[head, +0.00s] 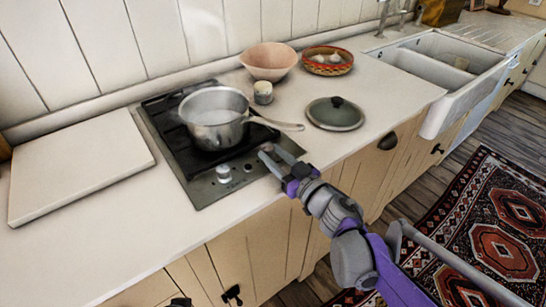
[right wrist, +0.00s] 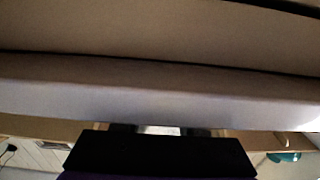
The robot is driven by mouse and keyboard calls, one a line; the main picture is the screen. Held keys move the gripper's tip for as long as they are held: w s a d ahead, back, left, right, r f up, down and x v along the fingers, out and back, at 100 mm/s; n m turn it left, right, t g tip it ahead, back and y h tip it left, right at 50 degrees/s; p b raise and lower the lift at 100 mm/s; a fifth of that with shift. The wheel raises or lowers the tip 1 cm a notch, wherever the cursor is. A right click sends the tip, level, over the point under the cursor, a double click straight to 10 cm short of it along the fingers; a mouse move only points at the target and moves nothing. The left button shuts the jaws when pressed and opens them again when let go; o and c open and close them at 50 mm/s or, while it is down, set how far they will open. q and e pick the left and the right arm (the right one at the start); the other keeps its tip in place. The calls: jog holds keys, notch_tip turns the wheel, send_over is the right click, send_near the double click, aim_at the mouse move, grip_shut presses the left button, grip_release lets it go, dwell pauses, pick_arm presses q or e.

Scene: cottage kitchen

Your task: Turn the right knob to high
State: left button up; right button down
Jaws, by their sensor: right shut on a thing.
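The hob (head: 205,185) is a dark cooktop with a steel front panel, set into the pale counter. The knob's pointer cannot be read. My left gripper is not in view.
A steel pot (head: 216,118) sits on the hob, its handle reaching right above my gripper. A lid (head: 335,113), a small jar (head: 263,92), a pink bowl (head: 269,62) and a basket (head: 327,60) stand on the right. A white board (head: 80,168) lies left.

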jog(key=c, duration=0.5)
grip_release()
jog(key=shift+s, duration=0.15)
jog(key=p+v, duration=0.1)
jog(key=v, duration=0.9)
jog(key=shift+s+d, duration=0.2)
jog(key=shift+s, duration=0.05)
